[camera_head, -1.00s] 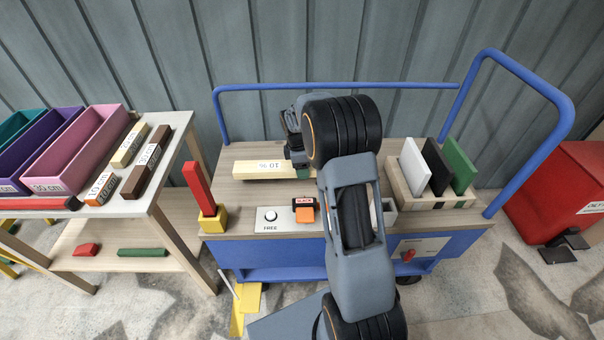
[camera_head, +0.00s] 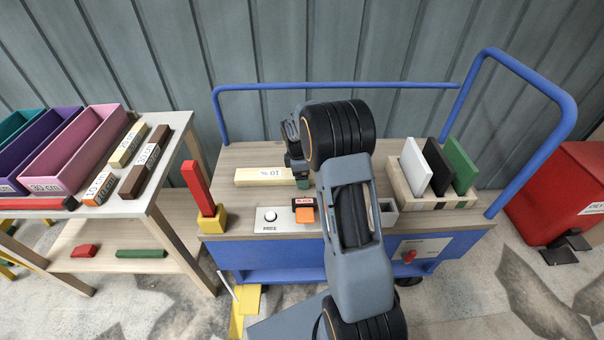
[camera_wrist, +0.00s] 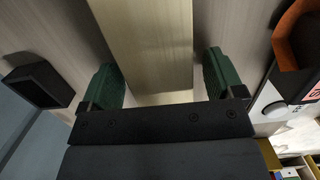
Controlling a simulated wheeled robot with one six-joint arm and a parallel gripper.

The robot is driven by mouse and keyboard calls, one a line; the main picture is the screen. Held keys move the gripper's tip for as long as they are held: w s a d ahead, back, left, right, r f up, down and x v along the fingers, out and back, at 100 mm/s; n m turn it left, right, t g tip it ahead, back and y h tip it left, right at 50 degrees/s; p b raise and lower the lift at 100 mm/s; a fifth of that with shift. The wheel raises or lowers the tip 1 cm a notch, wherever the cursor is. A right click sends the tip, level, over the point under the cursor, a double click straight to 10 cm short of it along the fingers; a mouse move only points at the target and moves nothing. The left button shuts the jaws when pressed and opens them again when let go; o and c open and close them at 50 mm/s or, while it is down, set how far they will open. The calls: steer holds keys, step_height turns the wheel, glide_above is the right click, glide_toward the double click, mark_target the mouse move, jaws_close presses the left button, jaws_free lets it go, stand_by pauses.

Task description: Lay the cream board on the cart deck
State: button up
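My gripper (camera_head: 301,180) is at the board's right end, and my arm hides part of that area. In the wrist view the cream board (camera_wrist: 155,45) runs between the two green fingers of my gripper (camera_wrist: 163,80). A gap shows between each finger and the board, so the gripper is open around it.
A button plate (camera_head: 269,221), an orange-and-black block (camera_head: 305,211) and a grey open box (camera_head: 388,212) stand along the deck's front. A rack (camera_head: 430,202) holds white, black and green boards. Blue rails (camera_head: 340,86) bound the deck. A shelf table (camera_head: 165,135) stands left.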

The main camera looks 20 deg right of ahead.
step_height(320, 180, up, 12)
steer(key=a+p, duration=0.1)
steer(key=p, duration=0.2)
steer(key=s+a+r+m+t, duration=0.2)
steer(key=s+a+r+m, duration=0.35)
steer(key=s, duration=0.35)
steer(key=s+a+m+t+y, duration=0.1)
steer(key=s+a+m, duration=0.3)
steer(key=s+m, duration=0.4)
steer(key=s, duration=0.5)
steer(key=shift+s+t, duration=0.15)
steer(key=shift+t, duration=0.15)
steer(key=shift+r, duration=0.1)
